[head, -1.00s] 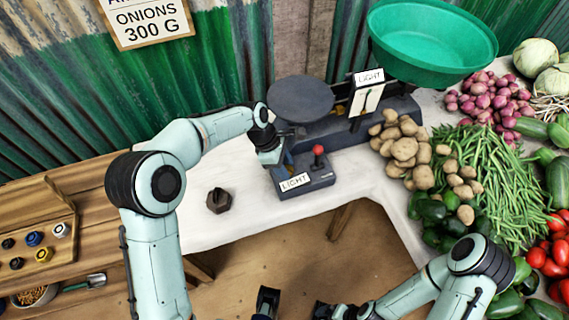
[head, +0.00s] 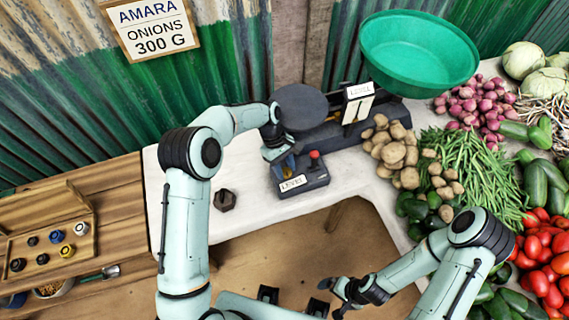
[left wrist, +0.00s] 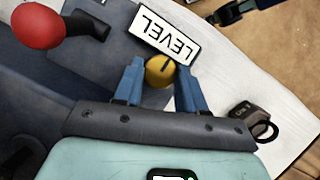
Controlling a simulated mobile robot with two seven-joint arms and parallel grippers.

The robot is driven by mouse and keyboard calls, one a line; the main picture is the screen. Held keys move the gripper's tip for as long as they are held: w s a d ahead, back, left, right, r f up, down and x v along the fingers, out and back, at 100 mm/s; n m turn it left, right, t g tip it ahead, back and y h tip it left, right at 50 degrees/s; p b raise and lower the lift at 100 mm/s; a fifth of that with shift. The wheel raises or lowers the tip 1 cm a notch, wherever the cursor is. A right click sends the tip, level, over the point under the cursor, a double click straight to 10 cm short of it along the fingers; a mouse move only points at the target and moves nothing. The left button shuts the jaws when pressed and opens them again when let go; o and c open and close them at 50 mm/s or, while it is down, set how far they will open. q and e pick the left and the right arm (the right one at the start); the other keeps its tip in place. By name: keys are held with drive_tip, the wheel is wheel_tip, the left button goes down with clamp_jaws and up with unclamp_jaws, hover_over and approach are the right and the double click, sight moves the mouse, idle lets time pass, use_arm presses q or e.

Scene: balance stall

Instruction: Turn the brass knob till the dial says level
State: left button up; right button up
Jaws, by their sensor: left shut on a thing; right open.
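The balance (head: 330,135) stands on the white-topped table, with a small dark box at its front. The brass knob (left wrist: 160,71) on this box is round and yellow with a dark line. My left gripper (head: 284,166) is shut on the knob, one blue finger on each side in the left wrist view (left wrist: 156,78). A red-topped lever (head: 314,155) stands beside the knob. My right gripper (head: 336,297) is open and empty, low in front of the table.
A dark hexagonal weight (head: 224,200) stands on the table left of the box. The green pan (head: 420,75) and dark plate (head: 298,104) are on the balance. Potatoes (head: 392,152), beans (head: 480,165) and other vegetables fill the right. A wooden tray (head: 80,230) sits at left.

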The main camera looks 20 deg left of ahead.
use_arm(q)
drive_tip(key=shift+w+r, duration=0.1)
drive_tip(key=shift+w, duration=0.05)
use_arm(e)
drive_tip(key=shift+w+r, duration=0.2)
drive_tip(key=shift+r, duration=0.1)
use_arm(q)
drive_tip(key=o, duration=1)
drive_tip(key=shift+o, duration=0.2)
use_arm(e)
drive_tip(key=shift+f, duration=0.1)
